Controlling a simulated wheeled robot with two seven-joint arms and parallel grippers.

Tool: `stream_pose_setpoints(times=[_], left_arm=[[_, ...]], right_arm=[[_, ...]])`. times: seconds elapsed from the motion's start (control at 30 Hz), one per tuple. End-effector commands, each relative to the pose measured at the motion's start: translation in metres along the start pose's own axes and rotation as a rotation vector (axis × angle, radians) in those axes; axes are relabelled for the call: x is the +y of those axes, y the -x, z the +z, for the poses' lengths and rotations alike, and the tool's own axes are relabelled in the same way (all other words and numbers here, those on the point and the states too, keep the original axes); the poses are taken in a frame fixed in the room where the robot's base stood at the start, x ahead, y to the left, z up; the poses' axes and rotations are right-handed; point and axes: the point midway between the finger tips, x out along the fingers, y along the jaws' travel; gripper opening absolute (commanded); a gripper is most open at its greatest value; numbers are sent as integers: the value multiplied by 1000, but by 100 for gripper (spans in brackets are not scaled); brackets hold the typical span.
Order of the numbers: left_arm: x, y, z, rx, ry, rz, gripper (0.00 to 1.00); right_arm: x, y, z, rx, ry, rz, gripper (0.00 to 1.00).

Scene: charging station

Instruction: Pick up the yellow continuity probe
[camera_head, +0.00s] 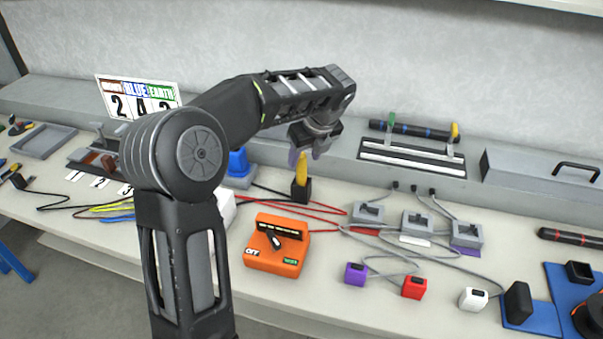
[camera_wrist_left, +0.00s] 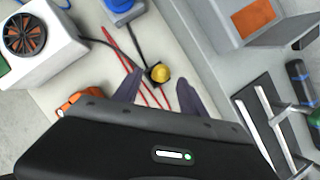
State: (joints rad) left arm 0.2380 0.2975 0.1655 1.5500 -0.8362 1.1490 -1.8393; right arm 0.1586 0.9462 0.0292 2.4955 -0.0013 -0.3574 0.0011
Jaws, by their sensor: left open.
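The yellow continuity probe (camera_head: 301,168) stands upright in a small black holder (camera_head: 301,190) on the bench, behind the orange box. My left gripper (camera_head: 314,145) is above it, pointing down, with its fingers near the probe's top. In the left wrist view the probe's round yellow top (camera_wrist_left: 161,73) lies between and just beyond the two open fingertips (camera_wrist_left: 158,88). The gripper holds nothing. My right gripper is in neither view.
An orange box with a switch (camera_head: 277,245) stands in front of the probe. Red cables (camera_head: 325,210) run beside the holder. Grey switch boxes (camera_head: 417,224) are to the right. A blue-topped block (camera_head: 238,163) is at the left, and a grey rack (camera_head: 410,155) stands behind.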

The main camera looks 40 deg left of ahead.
Motion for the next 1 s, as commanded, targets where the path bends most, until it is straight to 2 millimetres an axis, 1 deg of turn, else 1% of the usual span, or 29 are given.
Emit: stream_pose_setpoints(times=[0.13, 0.23, 0.5, 0.6, 1.0], left_arm=[[0, 0, 0, 0, 0, 0, 49], [0, -5, -1, 1, -1, 2, 49], [1, -42, -3, 2, 0, 3, 49], [1, -50, -3, 1, 0, 1, 49], [0, -52, -3, 0, 0, 0, 49]], right_arm=[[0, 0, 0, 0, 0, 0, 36], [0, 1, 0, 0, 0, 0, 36], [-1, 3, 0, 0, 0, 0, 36], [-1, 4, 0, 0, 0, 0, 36], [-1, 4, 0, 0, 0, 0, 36]])
